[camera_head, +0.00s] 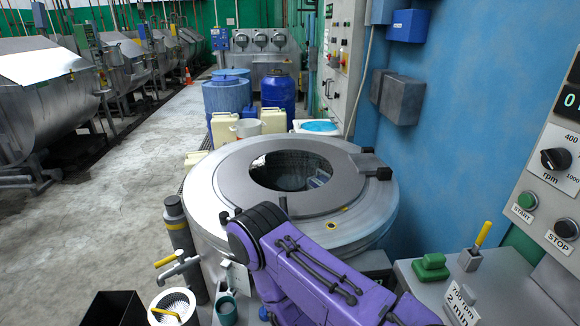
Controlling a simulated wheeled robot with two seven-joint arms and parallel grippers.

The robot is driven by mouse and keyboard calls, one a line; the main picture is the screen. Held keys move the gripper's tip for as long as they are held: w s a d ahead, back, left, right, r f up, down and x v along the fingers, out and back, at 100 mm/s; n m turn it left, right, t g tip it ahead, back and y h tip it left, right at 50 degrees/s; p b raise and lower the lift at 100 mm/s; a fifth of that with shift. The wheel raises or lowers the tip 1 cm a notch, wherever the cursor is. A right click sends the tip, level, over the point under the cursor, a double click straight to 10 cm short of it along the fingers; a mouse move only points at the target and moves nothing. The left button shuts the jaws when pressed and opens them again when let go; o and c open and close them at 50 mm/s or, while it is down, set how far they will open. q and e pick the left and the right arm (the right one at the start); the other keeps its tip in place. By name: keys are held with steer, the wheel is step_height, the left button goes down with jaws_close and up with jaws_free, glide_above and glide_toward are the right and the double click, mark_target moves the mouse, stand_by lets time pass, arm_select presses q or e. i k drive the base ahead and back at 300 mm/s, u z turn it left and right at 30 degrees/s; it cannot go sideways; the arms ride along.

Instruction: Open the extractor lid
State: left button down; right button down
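The extractor (378,215) is a wide round metal drum in the middle of the head view. Its grey ring-shaped lid (235,178) lies flat on top. Through the round middle (290,172) I see the dark inside with something bluish; I cannot tell whether it is glazed or an open hole. A dark block (377,168) sits at the lid's right edge. My purple arm comes in from the lower right and crosses in front of the drum's near side. Its dark joint hides part of the near left rim. No fingertips of either gripper show.
A control panel (545,185) and a ledge with a green button (431,267) and yellow-tipped lever (482,235) stand at right. A dark cylinder (181,235), a tap and a white basket (173,305) are at the left front. Blue barrels (228,97) stand behind. The left floor is clear.

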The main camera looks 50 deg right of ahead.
mark_target(347, 180)
steer(key=u, duration=0.8)
steer(key=i, duration=1.5)
steer(key=z, duration=2.9)
